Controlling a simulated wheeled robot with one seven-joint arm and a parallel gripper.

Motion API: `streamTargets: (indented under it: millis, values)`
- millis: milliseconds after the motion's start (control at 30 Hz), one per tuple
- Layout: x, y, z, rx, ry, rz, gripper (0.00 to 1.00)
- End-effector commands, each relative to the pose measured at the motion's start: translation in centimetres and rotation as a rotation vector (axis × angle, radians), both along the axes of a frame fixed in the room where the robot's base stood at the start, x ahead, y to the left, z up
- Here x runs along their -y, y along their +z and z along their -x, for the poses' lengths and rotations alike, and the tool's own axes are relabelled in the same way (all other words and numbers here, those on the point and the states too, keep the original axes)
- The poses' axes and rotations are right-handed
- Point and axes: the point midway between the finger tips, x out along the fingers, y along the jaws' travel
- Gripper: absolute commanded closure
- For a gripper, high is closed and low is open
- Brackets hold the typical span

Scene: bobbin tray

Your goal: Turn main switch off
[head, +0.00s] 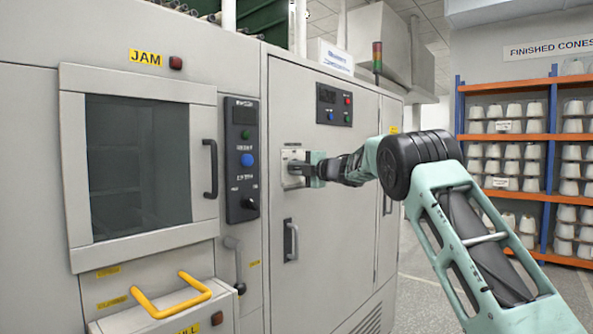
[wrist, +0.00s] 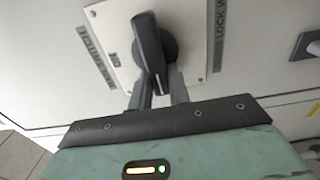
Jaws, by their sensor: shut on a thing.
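The main switch is a black rotary handle (wrist: 148,45) on a pale square plate (wrist: 112,22) with printed labels along its edges. In the head view the plate (head: 291,156) is on the cabinet door, below the small display panel. My gripper (wrist: 159,88) has one grey finger on each side of the handle's near end and is shut on it. In the head view my gripper (head: 304,170) reaches the switch from the right and hides part of it. I cannot read the handle's setting.
A door handle (head: 290,240) is below the switch. To the left are a control panel (head: 242,160) with a blue button, a windowed door (head: 140,160) and a yellow bar handle (head: 172,297). Shelves of cones (head: 528,135) stand at the right, with open floor before them.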

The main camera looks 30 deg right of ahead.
Motion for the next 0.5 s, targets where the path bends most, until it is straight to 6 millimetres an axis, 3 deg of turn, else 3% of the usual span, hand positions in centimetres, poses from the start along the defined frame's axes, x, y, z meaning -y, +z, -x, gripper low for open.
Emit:
streamTargets:
  millis: [167, 200, 267, 500]
  values:
    - [0.09, -0.10, 0.00, -0.001, -0.001, 0.003, 1.00]
    - [0.09, -0.10, 0.00, -0.001, -0.001, 0.003, 0.73]
    - [0.07, -0.09, -0.01, -0.001, -0.001, 0.003, 0.60]
    - [0.05, -0.05, 0.00, -0.001, -0.001, 0.001, 0.60]
